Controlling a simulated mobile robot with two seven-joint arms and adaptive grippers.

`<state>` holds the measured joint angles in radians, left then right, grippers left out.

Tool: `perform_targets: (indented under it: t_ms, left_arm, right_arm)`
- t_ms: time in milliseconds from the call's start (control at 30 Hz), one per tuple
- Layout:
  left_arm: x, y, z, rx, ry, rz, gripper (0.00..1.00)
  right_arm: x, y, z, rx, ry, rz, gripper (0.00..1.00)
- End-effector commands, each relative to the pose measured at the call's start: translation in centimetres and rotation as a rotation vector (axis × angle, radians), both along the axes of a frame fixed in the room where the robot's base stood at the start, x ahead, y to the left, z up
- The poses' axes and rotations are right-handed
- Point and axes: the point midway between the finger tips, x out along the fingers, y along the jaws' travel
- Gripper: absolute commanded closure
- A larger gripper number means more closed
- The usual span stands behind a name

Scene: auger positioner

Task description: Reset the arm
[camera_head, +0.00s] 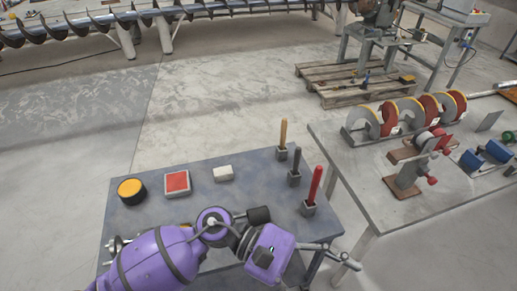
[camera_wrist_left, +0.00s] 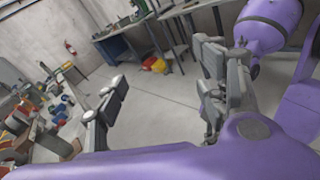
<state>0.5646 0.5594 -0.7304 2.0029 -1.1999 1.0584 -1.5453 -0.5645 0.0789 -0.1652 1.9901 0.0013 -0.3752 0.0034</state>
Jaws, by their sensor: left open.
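My left arm, purple with dark joints (camera_head: 165,262), comes in from the lower left of the head view. It bends over the near part of the blue-grey table. My left gripper (camera_head: 335,262) is at the table's front right corner, with grey fingers pointing right. In the left wrist view my left gripper (camera_wrist_left: 163,102) is open, with a wide gap between its fingers and only floor seen through it. Nothing is held. My right gripper does not show.
The blue-grey table (camera_head: 240,197) bears a yellow-black round item (camera_head: 131,190), a red-topped block (camera_head: 177,183), a white block (camera_head: 223,173) and three upright handles in holders. A second table (camera_head: 350,165) with red and grey discs stands to the right.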

Motion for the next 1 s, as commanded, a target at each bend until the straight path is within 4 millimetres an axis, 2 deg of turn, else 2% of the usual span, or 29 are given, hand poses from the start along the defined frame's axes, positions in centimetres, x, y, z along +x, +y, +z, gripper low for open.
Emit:
perform_targets:
  t_ms: [33, 133, 200, 267, 333, 433, 533, 633, 667, 700, 800, 900, 1000]
  left_arm:
    - [1.4, -0.6, 2.1, -0.056, 0.218, 0.13, 0.35]
    - [6.0, 0.3, 4.5, -0.173, 0.7, 0.364, 0.35]
    - [9.7, 2.6, 4.5, -0.27, 1.049, 0.506, 0.35]
    - [12.7, 5.4, 3.2, -0.369, 1.352, 0.611, 0.35]
    - [15.1, 9.4, 0.4, -0.498, 1.693, 0.707, 0.35]
    - [16.3, 15.0, -4.8, -0.696, 2.105, 0.796, 0.35]
    - [15.2, 20.2, -10.5, -0.919, 2.457, 0.842, 0.35]
    - [12.3, 24.7, -16.1, -1.175, 2.758, 0.847, 0.35]
    - [11.1, 25.9, -17.7, 1.2, -2.705, -0.805, 0.35]
    - [9.4, 27.3, -19.6, 1.207, -2.579, -0.728, 0.35]
    - [4.9, 30.1, -23.7, 1.221, -2.298, -0.571, 0.35]
    - [0.9, 31.7, -26.5, 1.23, -2.085, -0.456, 0.35]
    - [-1.9, 32.6, -28.1, 1.233, -1.947, -0.385, 0.35]
  right_arm:
    - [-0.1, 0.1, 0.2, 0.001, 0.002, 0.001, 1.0]
    - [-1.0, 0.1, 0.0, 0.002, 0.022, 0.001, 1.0]
    - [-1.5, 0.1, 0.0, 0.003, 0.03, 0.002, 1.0]
    - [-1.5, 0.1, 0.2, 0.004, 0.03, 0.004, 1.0]
    - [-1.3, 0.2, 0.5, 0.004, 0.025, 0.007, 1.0]
    - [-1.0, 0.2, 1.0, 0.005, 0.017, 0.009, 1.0]
    - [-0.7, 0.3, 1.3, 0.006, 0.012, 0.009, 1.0]
    - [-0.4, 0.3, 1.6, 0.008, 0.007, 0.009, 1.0]
    - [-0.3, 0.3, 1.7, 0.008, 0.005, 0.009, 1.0]
    - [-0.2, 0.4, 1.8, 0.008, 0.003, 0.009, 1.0]
    - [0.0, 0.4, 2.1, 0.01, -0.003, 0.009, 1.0]
    - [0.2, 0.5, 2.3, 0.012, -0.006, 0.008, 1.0]
    - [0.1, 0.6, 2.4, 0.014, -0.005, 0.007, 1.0]
